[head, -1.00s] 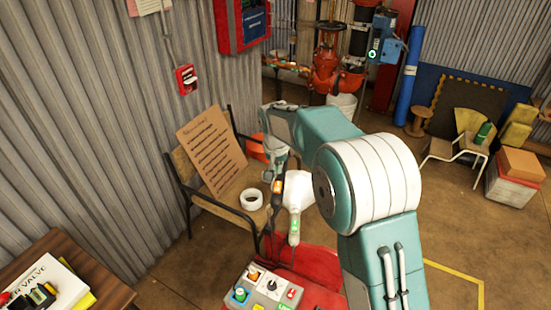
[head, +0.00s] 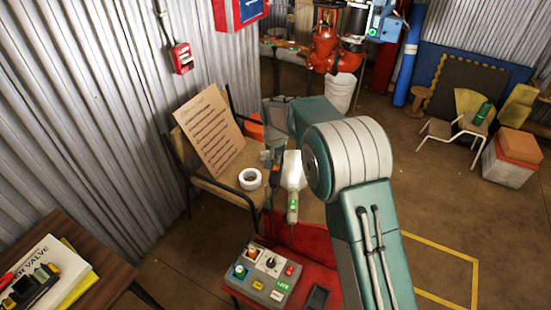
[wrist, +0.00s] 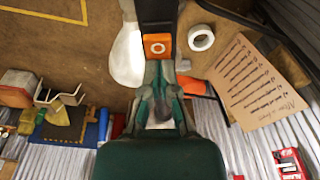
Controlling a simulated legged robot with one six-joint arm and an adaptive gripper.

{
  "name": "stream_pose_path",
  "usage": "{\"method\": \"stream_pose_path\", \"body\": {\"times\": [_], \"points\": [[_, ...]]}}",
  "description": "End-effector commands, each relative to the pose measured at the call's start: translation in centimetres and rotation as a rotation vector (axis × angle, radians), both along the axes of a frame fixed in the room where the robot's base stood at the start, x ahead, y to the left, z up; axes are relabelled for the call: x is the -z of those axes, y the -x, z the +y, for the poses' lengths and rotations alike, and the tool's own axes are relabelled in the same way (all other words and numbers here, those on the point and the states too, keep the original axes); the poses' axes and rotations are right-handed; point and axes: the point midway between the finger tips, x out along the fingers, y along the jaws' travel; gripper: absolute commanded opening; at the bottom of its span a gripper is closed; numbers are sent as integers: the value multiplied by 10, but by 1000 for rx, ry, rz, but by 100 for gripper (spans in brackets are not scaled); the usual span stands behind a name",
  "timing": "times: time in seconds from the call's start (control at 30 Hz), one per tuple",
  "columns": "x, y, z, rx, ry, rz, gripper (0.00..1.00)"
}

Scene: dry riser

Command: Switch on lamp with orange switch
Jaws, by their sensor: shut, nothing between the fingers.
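A dark hanging lamp body (wrist: 157,14) carries an orange switch (wrist: 158,46) with a pale ring on it, in the wrist view. My gripper (wrist: 159,68) is shut and empty, its fingertips close by the orange switch; I cannot tell whether they touch. In the head view my gripper (head: 272,152) hangs at the upper part of the dark lamp and hides much of it. A white lamp (head: 291,170) with a green switch (head: 293,205) hangs just to the right; its white body also shows in the wrist view (wrist: 125,52). I cannot see whether the dark lamp is lit.
A grey control box (head: 258,287) with coloured buttons stands on a red surface (head: 310,247) below. A bench behind holds a tape roll (head: 250,180) and a cardboard sign (head: 209,132). A wooden table (head: 98,262) is at the left. Open floor lies at the right.

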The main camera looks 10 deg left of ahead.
Motion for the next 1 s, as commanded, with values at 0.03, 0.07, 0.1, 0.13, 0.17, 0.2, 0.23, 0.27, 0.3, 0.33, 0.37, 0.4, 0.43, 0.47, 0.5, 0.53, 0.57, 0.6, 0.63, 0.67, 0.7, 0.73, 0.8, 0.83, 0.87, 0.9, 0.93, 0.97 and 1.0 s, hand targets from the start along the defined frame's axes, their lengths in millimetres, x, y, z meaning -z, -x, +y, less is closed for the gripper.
{"method": "stream_pose_path", "body": {"times": [0.03,0.07,0.1,0.13,0.17,0.2,0.23,0.27,0.3,0.33,0.37,0.4,0.43,0.47,0.5,0.53,0.57,0.6,0.63,0.67,0.7,0.73,0.8,0.83,0.87,0.9,0.93,0.97,1.0], "points": [[4,2,0,-1,3,8,0],[4,2,0,0,4,8,0],[4,2,0,0,4,9,0],[4,2,0,0,4,9,0],[5,3,0,0,5,10,0],[5,3,0,0,5,11,0],[5,3,0,0,5,11,0],[5,4,0,0,5,12,0],[5,5,0,0,6,13,0],[6,6,0,0,6,14,0],[6,8,0,0,6,15,0],[6,9,0,0,7,15,0],[6,11,0,0,7,16,0],[6,12,-1,0,8,17,0],[6,14,-1,0,8,18,0],[6,16,-1,0,8,18,0],[6,17,-1,0,8,18,0],[6,18,0,0,8,18,0],[6,19,0,0,8,18,0],[6,20,0,0,8,18,0],[6,21,0,0,8,18,0],[6,21,0,0,8,18,0],[6,20,0,0,8,17,0],[6,20,0,0,8,17,0],[6,20,0,0,8,17,0],[6,20,0,0,8,17,0],[5,20,0,0,7,17,0],[5,20,0,0,7,16,0],[3,20,-1,0,7,16,0]]}}
